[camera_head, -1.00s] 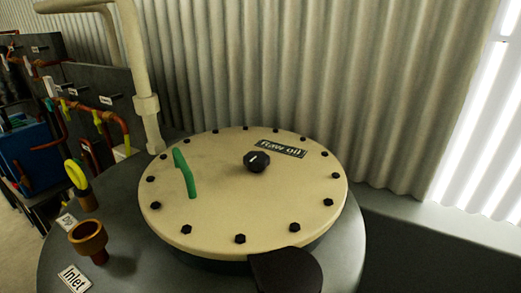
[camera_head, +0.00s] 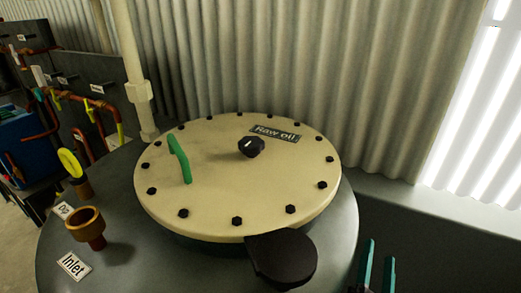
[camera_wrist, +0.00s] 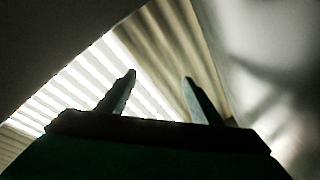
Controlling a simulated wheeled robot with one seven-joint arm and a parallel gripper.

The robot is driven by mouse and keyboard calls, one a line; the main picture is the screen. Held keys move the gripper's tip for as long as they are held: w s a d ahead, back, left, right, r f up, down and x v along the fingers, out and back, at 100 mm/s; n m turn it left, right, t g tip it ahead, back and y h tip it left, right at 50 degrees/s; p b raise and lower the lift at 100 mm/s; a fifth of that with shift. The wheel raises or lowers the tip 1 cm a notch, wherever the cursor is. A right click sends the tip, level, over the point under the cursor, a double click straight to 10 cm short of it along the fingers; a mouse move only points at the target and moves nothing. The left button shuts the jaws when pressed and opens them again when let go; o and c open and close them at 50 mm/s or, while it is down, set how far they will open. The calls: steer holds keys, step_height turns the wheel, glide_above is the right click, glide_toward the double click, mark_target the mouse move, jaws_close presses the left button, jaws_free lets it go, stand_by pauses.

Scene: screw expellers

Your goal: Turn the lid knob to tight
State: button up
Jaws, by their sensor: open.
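The round cream lid (camera_head: 215,205) sits on a dark grey tank and is ringed by several black bolts. The black lid knob (camera_head: 251,147) stands near the lid's middle, with a short white mark on top. A "Raw oil" label (camera_head: 275,133) lies behind it. A green handle (camera_head: 181,160) stands on the lid's left part. My gripper (camera_head: 378,268) shows at the bottom right of the head view, right of the tank and apart from the lid. Its two teal fingers are spread and empty. They also show in the wrist view (camera_wrist: 158,95); the knob does not show there.
A black rounded flap (camera_head: 282,258) juts from the lid's front edge. A cream pipe (camera_head: 137,90) and corrugated wall (camera_head: 330,80) rise behind. Space above the lid is clear.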

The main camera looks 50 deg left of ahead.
steer(key=w+a+r+n+g+y, duration=0.1)
steer(key=w+a+r+n+y, duration=0.2)
steer(key=r, duration=0.5)
steer(key=w+a+r+n+g+y, duration=0.15)
steer(key=r+y, duration=0.25)
steer(key=r, duration=0.4)
step_height(320, 180, up, 24)
steer(key=n+g+h, duration=1)
steer(key=n+g, duration=0.7)
steer(key=n, duration=0.1)
glide_above(253, 142)
steer(key=d, duration=0.4)
steer(key=x, duration=1)
steer(key=shift+w+d+f, duration=0.2)
steer(key=shift+d+f, duration=0.05)
steer(key=c, duration=1.1)
